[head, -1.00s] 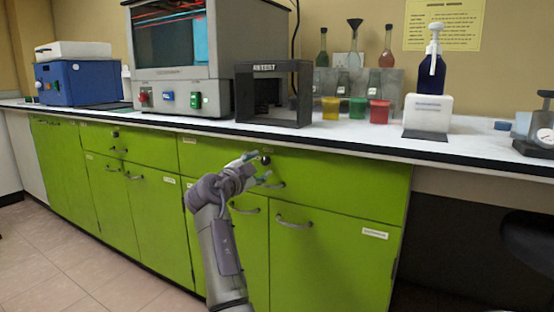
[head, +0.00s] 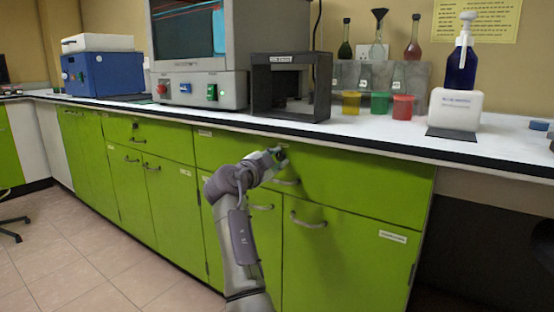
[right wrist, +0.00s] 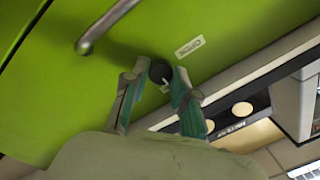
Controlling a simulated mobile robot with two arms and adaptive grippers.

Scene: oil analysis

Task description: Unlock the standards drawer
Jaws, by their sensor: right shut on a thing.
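The green drawer front (head: 365,178) under the counter is closed. Its round black lock (right wrist: 159,70) shows in the right wrist view, with a small pale piece on it that may be a key or turn tab. My right gripper (head: 279,154) is at this lock, near the drawer's top edge. In the right wrist view its two fingertips (right wrist: 159,84) sit on either side of the lock, shut on it. The gripper hides the lock in the head view. A white label (right wrist: 190,46) and the metal drawer handle (right wrist: 85,43) are beside the lock. My left gripper is not in view.
The counter edge (head: 340,142) overhangs just above the drawer. A black frame (head: 320,92), beakers and a pump bottle (head: 461,62) stand on the counter. A cupboard door handle (head: 308,221) sticks out below. Another drawer with a lock (head: 134,125) is at left.

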